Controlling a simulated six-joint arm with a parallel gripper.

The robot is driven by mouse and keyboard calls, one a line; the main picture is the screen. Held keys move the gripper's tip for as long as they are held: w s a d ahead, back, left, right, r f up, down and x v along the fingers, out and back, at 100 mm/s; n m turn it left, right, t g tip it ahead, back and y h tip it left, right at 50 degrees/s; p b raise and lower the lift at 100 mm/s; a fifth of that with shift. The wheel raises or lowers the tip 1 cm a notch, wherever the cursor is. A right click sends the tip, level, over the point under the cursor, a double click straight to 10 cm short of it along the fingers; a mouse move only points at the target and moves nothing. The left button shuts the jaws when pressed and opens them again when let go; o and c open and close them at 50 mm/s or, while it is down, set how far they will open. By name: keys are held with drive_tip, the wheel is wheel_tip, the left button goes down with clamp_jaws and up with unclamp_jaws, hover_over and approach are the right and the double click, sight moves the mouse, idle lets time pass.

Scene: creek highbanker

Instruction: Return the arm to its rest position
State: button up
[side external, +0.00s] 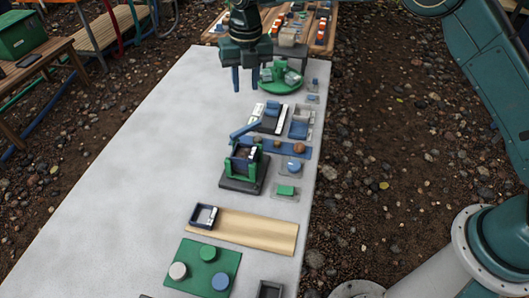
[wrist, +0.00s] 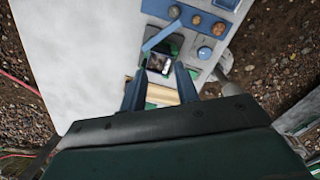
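My gripper (side external: 245,80) hangs over the far part of the white table (side external: 120,140) in the side view, fingers pointing down. Its two blue fingers are apart with nothing seen between them. In the wrist view the gripper (wrist: 159,85) also shows its fingers spread, with the tabletop items beyond them. A green round stand (side external: 280,84) with grey pieces is just right of the fingers in the side view. I cannot tell the exact gap between the fingers and that stand.
A green and blue frame on a dark base (side external: 240,185) stands mid-table. A blue strip (side external: 272,147) holds round pieces. A wooden board (side external: 255,232) and green mat (side external: 190,275) lie nearer. The table's left half is clear. A wooden bench (side external: 300,50) is behind.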

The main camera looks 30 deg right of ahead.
drive_tip(key=s+d+r+m+t, duration=0.2)
drive_tip(key=s+d+r+m, duration=1.2)
drive_tip(key=s+r+m, duration=0.3)
drive_tip(key=s+d+f+m+t, duration=0.1)
drive_tip(key=s+d+m, duration=0.3)
drive_tip(key=s+m, duration=0.55)
drive_tip(key=s+d+f+m+t, duration=0.2)
drive_tip(key=s+d+m, duration=0.35)
drive_tip(key=s, duration=0.75)
drive_tip(key=w+a+g, duration=0.1)
drive_tip(key=w+a, duration=0.5)
drive_tip(key=w, duration=0.7)
drive_tip(key=w+a+g, duration=0.1)
drive_tip(key=w+a, duration=0.4)
drive_tip(key=w, duration=0.8)
drive_tip(key=w+a+f, duration=0.7)
drive_tip(key=a+f, duration=0.1)
drive_tip(key=f, duration=0.2)
drive_tip(key=w+a+f+g, duration=0.1)
drive_tip(key=w+a+f, duration=0.6)
drive_tip(key=f, duration=0.3)
drive_tip(key=shift+a+n, duration=0.3)
drive_tip(key=shift+a, duration=0.45)
